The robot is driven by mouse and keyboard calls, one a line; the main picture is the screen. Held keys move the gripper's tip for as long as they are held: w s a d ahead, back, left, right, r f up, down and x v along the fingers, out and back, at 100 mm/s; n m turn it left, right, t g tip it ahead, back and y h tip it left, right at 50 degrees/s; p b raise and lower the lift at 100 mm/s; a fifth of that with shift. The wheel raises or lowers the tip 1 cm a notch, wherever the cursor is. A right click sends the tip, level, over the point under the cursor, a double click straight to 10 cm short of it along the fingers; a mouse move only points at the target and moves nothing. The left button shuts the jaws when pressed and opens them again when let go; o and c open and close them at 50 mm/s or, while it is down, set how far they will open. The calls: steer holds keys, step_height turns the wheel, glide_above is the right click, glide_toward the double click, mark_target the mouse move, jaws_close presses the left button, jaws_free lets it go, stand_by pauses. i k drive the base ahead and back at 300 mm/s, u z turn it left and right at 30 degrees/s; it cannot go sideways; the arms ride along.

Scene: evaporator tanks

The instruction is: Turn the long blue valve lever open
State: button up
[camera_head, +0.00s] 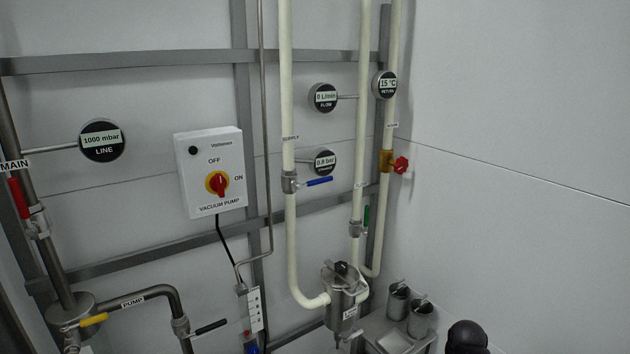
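The long blue valve lever (319,182) sits on a metal valve body (289,182) on the cream SUPPLY pipe (288,110). The lever points right, roughly level and crosswise to the upright pipe. Its whole length is visible and nothing touches it. My gripper is not in view. A dark rounded shape (467,337) at the bottom edge may be part of my arm; I cannot be sure.
Right of the lever stand a pipe with a green lever (366,216) and one with a red knob (401,165). A 0.8 bar gauge (325,161) is just above the lever. A vacuum pump box (210,172) is left. Metal cups (420,318) stand lower right.

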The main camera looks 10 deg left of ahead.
mark_target(298, 186)
steer(key=i, duration=0.9)
steer(key=z, duration=0.05)
